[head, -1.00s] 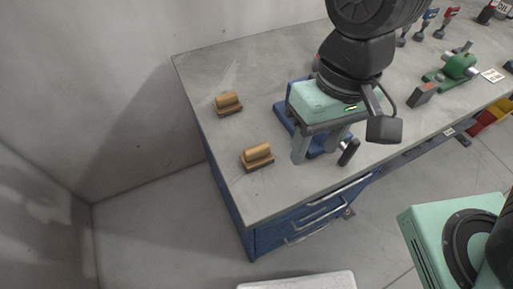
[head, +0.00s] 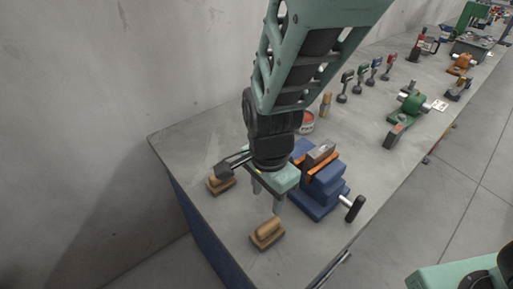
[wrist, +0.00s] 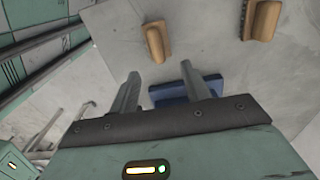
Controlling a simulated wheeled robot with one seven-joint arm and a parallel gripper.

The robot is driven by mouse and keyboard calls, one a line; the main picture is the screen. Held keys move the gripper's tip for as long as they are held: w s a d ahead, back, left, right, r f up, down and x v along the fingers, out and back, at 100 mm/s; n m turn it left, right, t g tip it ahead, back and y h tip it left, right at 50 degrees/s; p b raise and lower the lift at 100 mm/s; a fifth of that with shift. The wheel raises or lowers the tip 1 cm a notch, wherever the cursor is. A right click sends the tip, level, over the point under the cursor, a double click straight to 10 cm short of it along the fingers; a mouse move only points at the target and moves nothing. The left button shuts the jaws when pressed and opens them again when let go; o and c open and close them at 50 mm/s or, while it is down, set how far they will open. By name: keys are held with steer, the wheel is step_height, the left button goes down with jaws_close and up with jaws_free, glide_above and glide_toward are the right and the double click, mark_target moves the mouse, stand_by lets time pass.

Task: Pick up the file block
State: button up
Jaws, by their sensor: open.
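Two similar brown wooden blocks with rounded grips, the likely file blocks, sit on the grey bench. One block (head: 267,234) is near the front edge and the other block (head: 220,185) is further left. I cannot tell which one the task means. Both show in the wrist view, one block (wrist: 156,42) at top centre and one (wrist: 263,20) at top right. My gripper (head: 267,200) is open and empty, pointing down above the bench between the blocks and the vise. Its fingers (wrist: 160,85) are apart from both blocks.
A blue vise (head: 318,190) with orange jaws holding a grey piece stands just right of my gripper. Its handle (head: 355,208) sticks out to the front. A red tin (head: 306,122) and several upright tools stand behind. The left bench corner is clear.

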mark_target(268, 224)
step_height(268, 224, down, 7)
steer(key=shift+f+b, duration=0.1)
steer(key=shift+b, duration=0.2)
steer(key=shift+s+d+f, duration=0.1)
steer(key=shift+d+f, duration=0.05)
steer(key=shift+f, duration=1.2)
steer(key=shift+s+d+f, duration=0.1)
steer(key=shift+f, duration=1.2)
jaws_close()
